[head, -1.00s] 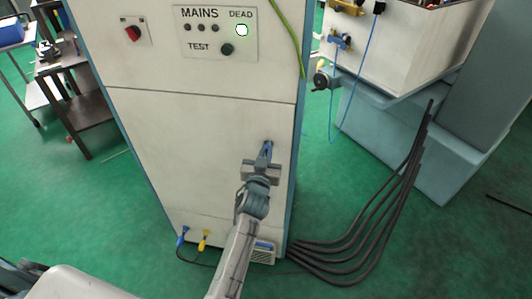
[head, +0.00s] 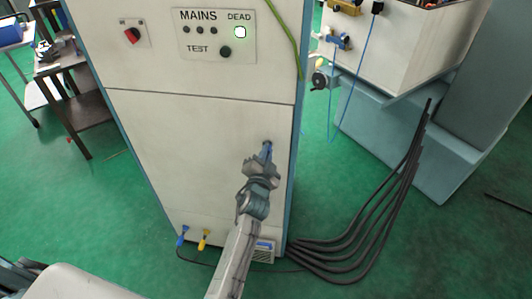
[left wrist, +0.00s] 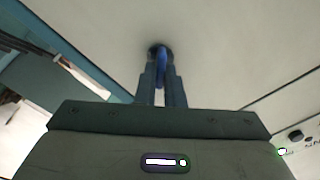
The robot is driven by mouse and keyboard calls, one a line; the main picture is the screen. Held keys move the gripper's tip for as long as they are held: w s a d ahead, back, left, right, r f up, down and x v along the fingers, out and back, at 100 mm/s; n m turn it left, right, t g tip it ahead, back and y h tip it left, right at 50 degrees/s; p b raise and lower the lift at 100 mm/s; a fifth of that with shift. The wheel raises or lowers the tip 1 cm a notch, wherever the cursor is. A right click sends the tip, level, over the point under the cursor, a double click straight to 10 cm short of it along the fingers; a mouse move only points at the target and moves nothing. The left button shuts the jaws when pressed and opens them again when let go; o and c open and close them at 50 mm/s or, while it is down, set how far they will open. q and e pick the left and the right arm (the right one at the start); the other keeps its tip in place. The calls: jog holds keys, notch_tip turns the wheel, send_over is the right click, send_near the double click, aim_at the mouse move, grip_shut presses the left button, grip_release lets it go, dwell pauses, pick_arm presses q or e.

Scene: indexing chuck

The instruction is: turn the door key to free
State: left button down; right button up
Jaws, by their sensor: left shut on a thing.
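The blue door key (head: 268,147) sits in the round dark lock on the right side of the cabinet's lower door (head: 190,150). My left gripper (head: 266,155) is shut on the key and lies rolled at an angle to the door. In the left wrist view the blue key (left wrist: 161,68) shows between the two fingertips (left wrist: 161,80), with the dark lock ring behind it. The fingers hide much of the key. My right gripper is not in view.
The panel above the door has a red switch (head: 132,35), a TEST knob (head: 225,52) and a lit DEAD lamp (head: 240,32). Black cables (head: 370,235) run on the floor to the right. Blue and yellow plugs (head: 204,238) stick out low on the cabinet.

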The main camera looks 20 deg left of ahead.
pick_arm(q)
jog(key=shift+w+r+m+p, duration=0.1)
jog(key=shift+m+p, duration=0.55)
jog(key=shift+m, duration=3.65)
